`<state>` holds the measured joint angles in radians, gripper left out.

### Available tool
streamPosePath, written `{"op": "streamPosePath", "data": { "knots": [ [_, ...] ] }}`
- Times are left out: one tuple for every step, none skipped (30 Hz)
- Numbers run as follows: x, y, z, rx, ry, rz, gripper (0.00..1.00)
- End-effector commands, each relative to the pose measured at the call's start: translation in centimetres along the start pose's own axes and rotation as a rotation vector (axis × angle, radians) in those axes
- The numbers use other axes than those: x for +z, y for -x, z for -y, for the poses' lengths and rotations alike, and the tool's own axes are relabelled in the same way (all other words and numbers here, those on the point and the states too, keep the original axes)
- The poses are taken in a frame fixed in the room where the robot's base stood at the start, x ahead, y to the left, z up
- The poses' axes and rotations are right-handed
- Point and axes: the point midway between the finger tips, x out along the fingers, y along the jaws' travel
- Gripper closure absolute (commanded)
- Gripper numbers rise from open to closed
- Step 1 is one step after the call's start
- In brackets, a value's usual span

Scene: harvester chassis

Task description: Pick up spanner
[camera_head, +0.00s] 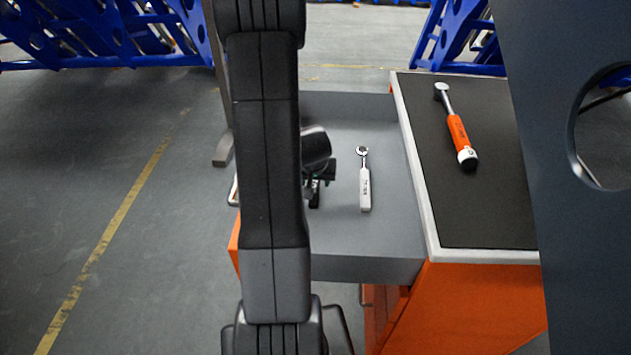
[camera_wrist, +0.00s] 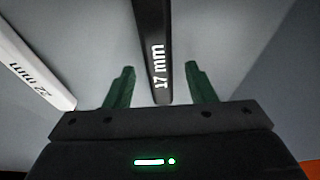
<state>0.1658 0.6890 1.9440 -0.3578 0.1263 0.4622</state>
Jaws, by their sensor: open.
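A black spanner marked "17 mm" (camera_wrist: 153,35) lies between the two green fingers of my gripper (camera_wrist: 160,72) in the wrist view. The fingers are apart, with a gap on each side of the spanner. A white spanner marked "22 mm" (camera_wrist: 30,65) lies to the left in that view. In the head view the white spanner (camera_head: 365,185) lies on the grey surface, right of my gripper (camera_head: 318,185). My arm hides much of the gripper there, and I cannot clearly make out the black spanner.
The grey surface (camera_head: 390,240) adjoins a raised black mat (camera_head: 490,215) with a pale rim, on an orange cabinet (camera_head: 480,305). An orange-handled ratchet tool (camera_head: 458,130) lies on the mat. Blue frames (camera_head: 130,35) stand behind. Open floor lies left.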

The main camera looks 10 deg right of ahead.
Motion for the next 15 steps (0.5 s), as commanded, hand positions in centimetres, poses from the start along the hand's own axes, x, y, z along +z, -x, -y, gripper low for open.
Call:
{"op": "streamPosePath", "data": {
  "knots": [
    [0.02,-0.08,0.01,0.0,0.0,0.0,0.5],
    [0.03,-0.11,0.01,0.0,0.0,0.0,0.5],
    [0.05,-0.15,0.01,0.0,0.0,0.0,0.5],
    [0.07,-0.19,0.01,0.0,0.0,0.0,0.5],
    [0.08,-0.22,0.01,0.0,0.0,0.0,0.5],
    [0.1,-0.26,0.01,0.0,0.0,0.0,0.5],
    [0.11,-0.29,0.01,0.0,0.0,0.0,0.5],
    [0.12,-0.32,0.01,0.0,0.0,0.0,0.5],
    [0.14,-0.36,0.01,0.0,0.0,0.0,0.5],
    [0.15,-0.39,0.01,0.0,0.0,0.0,0.5],
    [0.16,-0.41,0.01,0.0,0.0,0.0,0.5],
    [0.17,-0.43,0.01,0.0,0.0,0.0,0.5],
    [0.18,-0.44,0.01,0.0,0.0,0.0,0.5],
    [0.18,-0.44,0.01,0.0,0.0,0.0,0.5],
    [0.18,-0.44,0.01,0.0,0.0,0.0,0.5]
  ]
}}
